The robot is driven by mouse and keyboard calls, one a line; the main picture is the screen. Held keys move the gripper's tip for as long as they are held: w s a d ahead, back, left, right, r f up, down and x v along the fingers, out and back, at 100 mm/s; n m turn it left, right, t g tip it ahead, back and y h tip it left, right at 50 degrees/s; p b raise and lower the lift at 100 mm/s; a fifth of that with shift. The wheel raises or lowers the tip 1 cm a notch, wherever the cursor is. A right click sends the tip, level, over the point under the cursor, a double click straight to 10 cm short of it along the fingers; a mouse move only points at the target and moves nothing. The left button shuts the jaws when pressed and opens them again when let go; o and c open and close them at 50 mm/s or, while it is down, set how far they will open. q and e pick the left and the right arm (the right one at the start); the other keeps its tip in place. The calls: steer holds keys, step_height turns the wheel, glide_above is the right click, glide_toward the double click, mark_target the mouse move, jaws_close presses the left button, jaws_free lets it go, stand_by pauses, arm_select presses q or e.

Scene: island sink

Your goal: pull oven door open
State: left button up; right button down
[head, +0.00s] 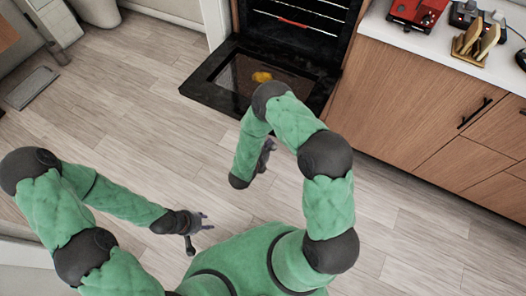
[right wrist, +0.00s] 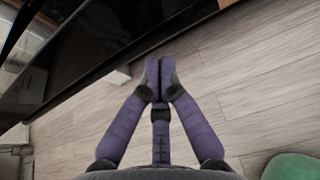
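The oven door (head: 206,84), black with a dark window, is swung down and out from the oven (head: 300,30) in the head view. The oven cavity with its racks shows behind it. My right gripper (head: 268,147) hangs in front of the door, apart from it, partly hidden by my right arm. In the right wrist view its two purple fingers (right wrist: 158,76) meet at the tips with nothing between them. A black oven-door surface (right wrist: 120,50) lies beyond them. My left gripper (head: 207,221) is over the floor at lower left, empty, with its fingertips apart.
A small yellow item (head: 261,77) shows at the door's window. Wooden cabinets (head: 400,100) with dark handles stand right of the oven, under a white counter (head: 450,40) holding a red appliance (head: 416,12) and a wooden holder (head: 474,42). The wood floor (head: 150,110) is largely clear.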

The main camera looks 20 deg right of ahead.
steer(key=shift+w+d+r+b, duration=0.15)
steer(key=shift+w+d+r, duration=0.1)
steer(key=shift+r, duration=0.35)
steer(key=shift+w+d+r+b, duration=0.1)
steer(key=shift+w+d+r, duration=0.1)
steer(key=shift+r, duration=0.45)
steer(key=shift+w+d+r+b, duration=0.15)
steer(key=shift+d+r, duration=0.1)
steer(key=shift+r, duration=0.35)
steer(key=shift+r, duration=0.1)
steer(key=shift+g+y, duration=0.5)
steer(key=shift+y, duration=0.1)
steer(key=r+p, duration=0.3)
steer(key=r, duration=0.1)
steer(key=w+d+r+p, duration=0.1)
steer(key=r+p, duration=0.2)
steer(key=r, duration=0.1)
steer(key=r+p, duration=0.3)
steer(key=r, duration=0.1)
steer(key=shift+w+d, duration=0.2)
steer(key=shift+d, duration=0.15)
steer(key=shift+f, duration=0.1)
